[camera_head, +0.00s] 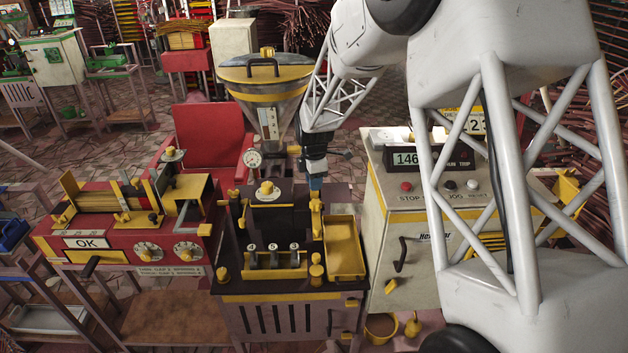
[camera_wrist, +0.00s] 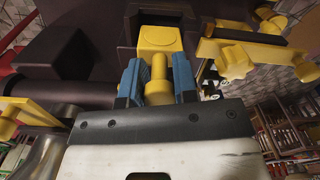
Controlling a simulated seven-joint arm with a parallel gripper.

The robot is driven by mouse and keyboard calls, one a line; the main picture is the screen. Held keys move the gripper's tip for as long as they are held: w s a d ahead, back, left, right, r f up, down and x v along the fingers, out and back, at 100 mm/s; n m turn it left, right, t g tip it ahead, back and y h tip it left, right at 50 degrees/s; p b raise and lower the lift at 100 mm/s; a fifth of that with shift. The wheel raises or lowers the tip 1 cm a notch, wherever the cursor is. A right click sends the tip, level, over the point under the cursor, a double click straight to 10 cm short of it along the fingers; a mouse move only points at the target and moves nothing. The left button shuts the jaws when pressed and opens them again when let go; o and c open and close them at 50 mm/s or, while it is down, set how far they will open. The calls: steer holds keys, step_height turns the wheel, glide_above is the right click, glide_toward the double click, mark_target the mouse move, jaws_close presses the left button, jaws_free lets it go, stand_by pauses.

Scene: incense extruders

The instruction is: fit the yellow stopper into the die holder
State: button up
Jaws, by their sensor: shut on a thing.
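My gripper (camera_head: 315,185) is low over the right side of the dark-topped extruder bench, pointing down. In the wrist view its two blue fingers (camera_wrist: 157,82) are shut on the yellow stopper (camera_wrist: 158,70). The stopper has a round stem between the fingers and a wider, blocky yellow end (camera_wrist: 160,37) beyond the fingertips. That end lies against or just in front of a dark block (camera_wrist: 152,10), probably the die holder; I cannot tell if it is inside. In the head view the stopper is small and partly hidden by the fingers and yellow bench parts.
A yellow tray (camera_head: 345,262) lies to the right on the bench. Several dies stand in a numbered yellow rack (camera_head: 274,262) at the front. The hopper (camera_head: 268,85) rises behind. A yellow star knob (camera_wrist: 235,62) sits close right of the fingers. A white control cabinet (camera_head: 405,240) stands right.

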steer(key=shift+f, duration=1.5)
stand_by(1.2)
steer(key=o, duration=1)
steer(key=shift+r, duration=0.1)
steer(key=shift+r, duration=3.85)
steer(key=shift+s, duration=0.1)
